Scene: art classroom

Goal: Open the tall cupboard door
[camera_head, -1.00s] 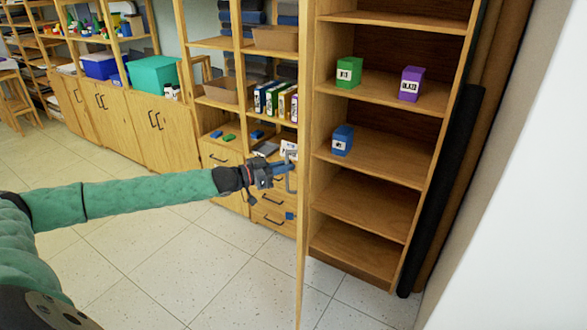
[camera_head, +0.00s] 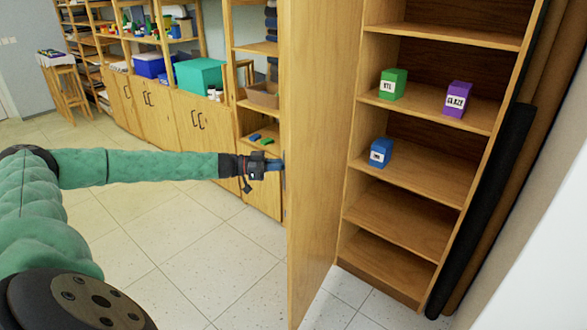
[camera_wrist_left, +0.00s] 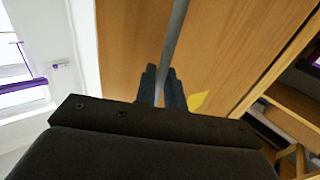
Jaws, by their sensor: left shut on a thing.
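The tall cupboard (camera_head: 352,240) stands at the right with its wooden door (camera_head: 312,130) swung well open, its inside face showing. My left gripper (camera_head: 278,168) is at the outer face of the door, near its free edge. In the left wrist view its fingers (camera_wrist_left: 161,88) are shut on the grey bar handle (camera_wrist_left: 176,40), which runs up along the door face (camera_wrist_left: 230,50). In the head view the handle is mostly hidden by the gripper and the door edge. My right gripper is not in view.
The cupboard shelves hold a green box (camera_head: 393,84), a purple box (camera_head: 457,99) and a blue box (camera_head: 381,153). Dark rolls (camera_head: 485,205) lean at its right side. Low cabinets (camera_head: 200,130) line the left wall. The tiled floor (camera_head: 170,250) before them is clear.

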